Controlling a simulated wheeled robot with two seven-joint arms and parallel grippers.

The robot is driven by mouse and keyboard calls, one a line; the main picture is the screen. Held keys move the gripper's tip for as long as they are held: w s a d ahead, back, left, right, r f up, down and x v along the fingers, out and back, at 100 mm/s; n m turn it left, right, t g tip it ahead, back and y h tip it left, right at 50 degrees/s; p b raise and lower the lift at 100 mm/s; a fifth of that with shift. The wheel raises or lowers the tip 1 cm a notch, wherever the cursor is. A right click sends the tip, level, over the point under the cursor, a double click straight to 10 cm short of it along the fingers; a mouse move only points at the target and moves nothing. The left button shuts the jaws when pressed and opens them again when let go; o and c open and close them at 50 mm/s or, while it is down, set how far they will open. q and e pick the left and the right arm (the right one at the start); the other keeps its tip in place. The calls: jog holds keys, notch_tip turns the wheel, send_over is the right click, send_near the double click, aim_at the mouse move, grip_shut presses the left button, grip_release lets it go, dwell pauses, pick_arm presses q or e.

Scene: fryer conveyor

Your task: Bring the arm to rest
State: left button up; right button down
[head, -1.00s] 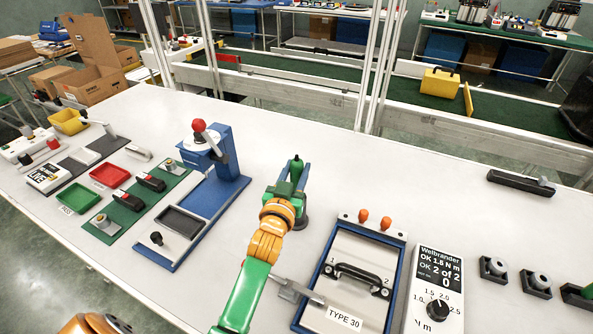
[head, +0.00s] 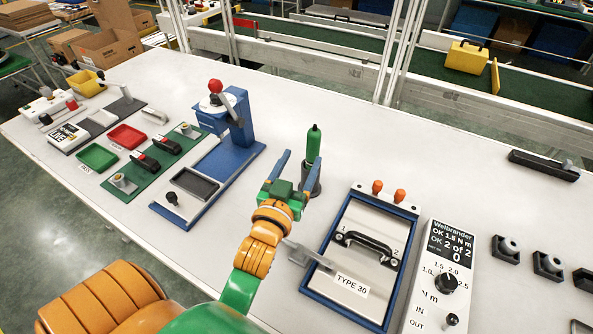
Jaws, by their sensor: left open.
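My left gripper (head: 296,170) is in the middle of the head view, above the white table. Its two blue-grey fingers are spread apart with nothing between them. A green tool (head: 314,145) stands upright in a dark round holder (head: 312,180), just right of the fingers. The right finger is close to the holder, and I cannot tell whether they touch. My right gripper is not in view.
A blue-framed fixture (head: 352,218) with a black handle, marked TYPE 30, lies right of my arm. A Welbrander controller (head: 447,265) stands beside it. A blue press (head: 228,140) and trays, green (head: 97,157) and red (head: 127,136), are left. The table's far middle is clear.

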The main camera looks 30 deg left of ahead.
pick_arm(q)
jog(key=v, duration=0.2)
jog(key=shift+s+d, duration=0.1)
jog(key=shift+s, duration=0.2)
